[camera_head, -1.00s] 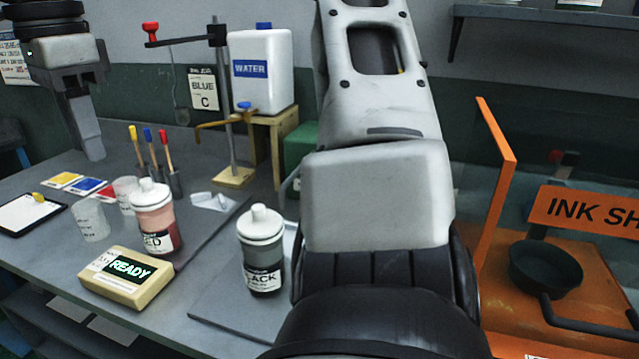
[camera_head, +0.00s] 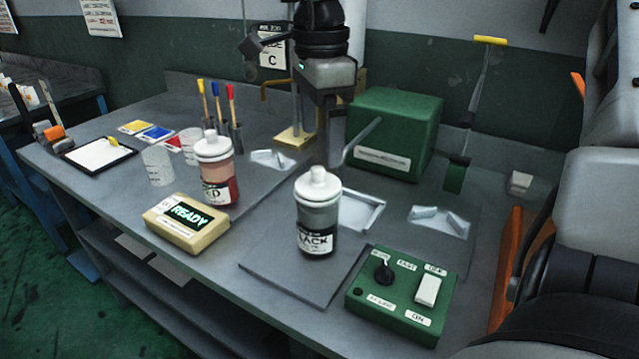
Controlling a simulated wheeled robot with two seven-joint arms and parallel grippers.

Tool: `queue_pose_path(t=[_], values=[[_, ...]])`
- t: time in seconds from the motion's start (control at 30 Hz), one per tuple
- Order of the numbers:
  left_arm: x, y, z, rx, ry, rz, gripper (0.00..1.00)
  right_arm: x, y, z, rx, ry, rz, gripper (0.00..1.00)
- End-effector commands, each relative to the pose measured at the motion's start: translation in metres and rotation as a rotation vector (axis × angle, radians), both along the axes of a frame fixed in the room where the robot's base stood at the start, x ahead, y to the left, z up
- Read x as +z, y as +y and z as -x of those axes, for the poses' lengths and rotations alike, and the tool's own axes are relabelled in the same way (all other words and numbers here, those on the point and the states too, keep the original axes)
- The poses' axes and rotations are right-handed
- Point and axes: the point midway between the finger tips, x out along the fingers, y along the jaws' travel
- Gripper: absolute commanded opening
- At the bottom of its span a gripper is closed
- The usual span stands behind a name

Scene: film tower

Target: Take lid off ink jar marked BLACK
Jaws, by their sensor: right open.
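The jar marked BLACK (camera_head: 318,225) stands upright on a dark grey mat on the bench, in the middle of the head view. Its white lid (camera_head: 318,190) with a round knob sits on top. My right gripper (camera_head: 329,152) hangs fingers down above and behind this lid in the picture, apart from the knob as far as I can tell. It is open, with nothing seen in it. Its fingers show edge-on, so the gap between them is hidden. My left gripper is not in view.
A similar red-ink jar (camera_head: 216,172) with a white lid and a READY box (camera_head: 186,222) stand to the left. A green switch box (camera_head: 402,295) is at front right. A larger green box (camera_head: 395,132) stands behind. My arm covers the right edge.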

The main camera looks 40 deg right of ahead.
Motion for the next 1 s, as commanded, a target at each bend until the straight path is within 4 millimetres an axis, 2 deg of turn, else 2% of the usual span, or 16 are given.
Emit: queue_pose_path(t=[0.07,0.27,0.53,0.83,0.87,1.0], values=[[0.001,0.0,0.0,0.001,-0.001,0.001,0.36,-0.01,0.0,0.0,0.0,0.003,0.0,0.9],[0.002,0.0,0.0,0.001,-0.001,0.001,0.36,-0.022,0.001,0.0,-0.001,0.003,0.0,0.9],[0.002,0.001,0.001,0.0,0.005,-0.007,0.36,-0.06,0.003,-0.002,-0.001,0.003,-0.001,0.9],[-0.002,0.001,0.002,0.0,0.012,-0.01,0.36,-0.068,0.003,-0.003,-0.001,-0.001,0.0,0.9],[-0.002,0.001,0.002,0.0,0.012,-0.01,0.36,-0.068,0.003,-0.003,-0.001,-0.001,0.0,0.87],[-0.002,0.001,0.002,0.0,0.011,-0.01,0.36,-0.067,0.003,-0.003,-0.001,-0.001,0.0,0.48]])
